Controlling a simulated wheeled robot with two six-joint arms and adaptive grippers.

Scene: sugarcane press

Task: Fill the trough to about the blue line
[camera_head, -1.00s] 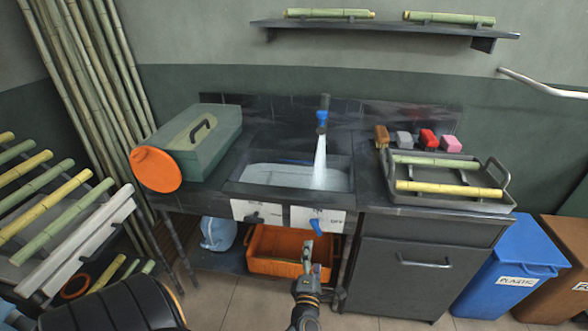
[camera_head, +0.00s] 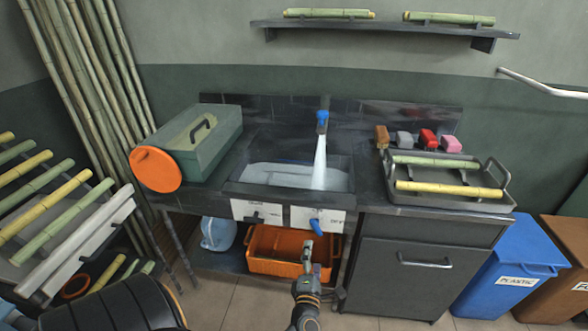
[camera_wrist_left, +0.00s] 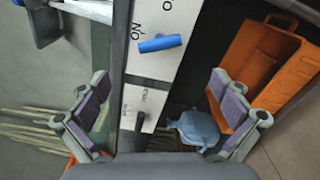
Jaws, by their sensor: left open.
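The trough (camera_head: 232,187) is a dark sink set in the counter, with pale water (camera_head: 280,176) in it. A white stream (camera_head: 319,165) runs into it from the tap with a blue top (camera_head: 322,117). I cannot make out the blue line clearly. A blue lever (camera_head: 316,227) sits on a white front panel, and it also shows in the left wrist view (camera_wrist_left: 160,43) beside the word ON. A black lever (camera_wrist_left: 140,120) is on the neighbouring panel. My left gripper (camera_head: 307,243) is open and empty, below and in front of the blue lever, apart from it. My right gripper is out of view.
An orange crate (camera_head: 285,268) and a light-blue jug (camera_head: 217,233) are under the counter. A green box (camera_head: 195,150) with an orange disc (camera_head: 155,169) stands left of the trough. A tray (camera_head: 455,204) with cane pieces is at the right, above a dark cabinet (camera_head: 405,285).

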